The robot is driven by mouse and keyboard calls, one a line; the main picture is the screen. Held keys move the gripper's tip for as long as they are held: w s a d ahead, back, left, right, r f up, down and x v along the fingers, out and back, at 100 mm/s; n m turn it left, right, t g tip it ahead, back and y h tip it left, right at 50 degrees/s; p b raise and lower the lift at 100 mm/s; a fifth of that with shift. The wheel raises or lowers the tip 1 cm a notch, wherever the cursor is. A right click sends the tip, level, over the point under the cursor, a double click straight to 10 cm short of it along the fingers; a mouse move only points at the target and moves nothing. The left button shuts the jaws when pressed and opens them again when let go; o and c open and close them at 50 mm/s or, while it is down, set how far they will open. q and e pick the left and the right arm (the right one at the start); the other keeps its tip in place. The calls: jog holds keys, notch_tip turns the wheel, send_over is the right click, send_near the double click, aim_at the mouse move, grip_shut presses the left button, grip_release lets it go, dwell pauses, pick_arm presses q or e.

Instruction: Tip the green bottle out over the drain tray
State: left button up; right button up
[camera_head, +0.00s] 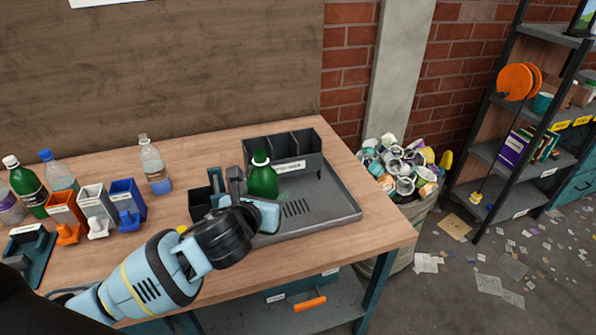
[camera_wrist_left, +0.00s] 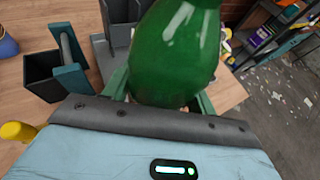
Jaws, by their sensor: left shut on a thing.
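The green bottle (camera_head: 263,180) stands roughly upright in my left gripper (camera_head: 262,197), in front of the compartment box on the drain tray. Its cap and upper body show in the head view; its lower part is hidden behind the gripper. In the left wrist view the bottle (camera_wrist_left: 176,58) fills the space between the gripper's fingers (camera_wrist_left: 165,100), which are shut on it. The grey drain tray (camera_head: 335,215) lies on the right part of the table, with a slotted drain near its middle. My right gripper is in neither view.
A dark compartment box (camera_head: 290,160) stands at the tray's back. A small black bin (camera_head: 200,205) is left of the gripper. Orange, white and blue holders (camera_head: 95,205) and several bottles stand at left. A full waste bin (camera_head: 405,185) stands beyond the table's right edge.

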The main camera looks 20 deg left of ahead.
pick_arm(q)
jog(key=w+d+f, duration=0.1)
jog(key=w+f, duration=0.1)
jog(key=w, duration=0.6)
jog(key=w+d+f+y, duration=0.1)
jog(key=w+d+f, duration=0.1)
jog(key=w, duration=0.6)
jog(key=shift+f+n, duration=0.2)
jog(key=shift+n, duration=0.2)
jog(key=shift+d, duration=0.15)
